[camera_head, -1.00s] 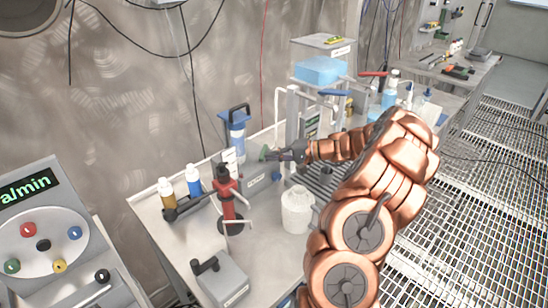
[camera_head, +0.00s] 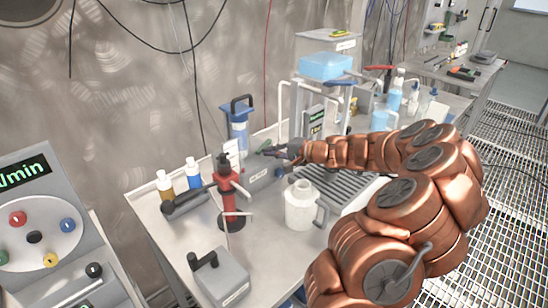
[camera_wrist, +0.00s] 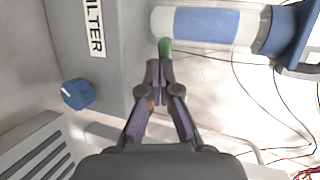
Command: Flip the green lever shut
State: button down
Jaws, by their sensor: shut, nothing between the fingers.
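The green lever (camera_wrist: 165,48) shows in the wrist view as a short green tip just beyond my fingertips, beside the clear filter cylinder (camera_wrist: 210,24) with a blue band. In the head view the green lever (camera_head: 265,145) is a tiny spot by the blue-topped filter (camera_head: 238,128). My gripper (camera_wrist: 158,68) is shut and empty, its fingertips right at the lever's near end; I cannot tell whether they touch. In the head view my gripper (camera_head: 272,152) reaches in from the right, above the grey filter box (camera_head: 259,175). The lever's pivot is hidden.
The grey box has a FILTER label (camera_wrist: 93,25) and a blue knob (camera_wrist: 77,94). A white jug (camera_head: 301,207), red bottle (camera_head: 228,190) and small bottles stand in front and left. A ribbed grey tray (camera_head: 345,182) lies to the right. The wall is behind.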

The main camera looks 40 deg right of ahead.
jog(key=shift+w+a+f+h+b, duration=0.2)
jog(key=shift+a+h+b, duration=0.1)
jog(key=shift+b, duration=0.4)
jog(key=shift+w+a+r+b, duration=0.15)
jog(key=shift+w+a+b, duration=0.25)
jog(key=shift+b, duration=0.4)
jog(key=shift+s, duration=0.2)
jog(key=s+a+f+b+v, duration=0.1)
jog(key=a+b+v, duration=0.1)
jog(key=v, duration=1.1)
jog(key=shift+s+a, duration=0.25)
jog(key=shift+s, duration=0.05)
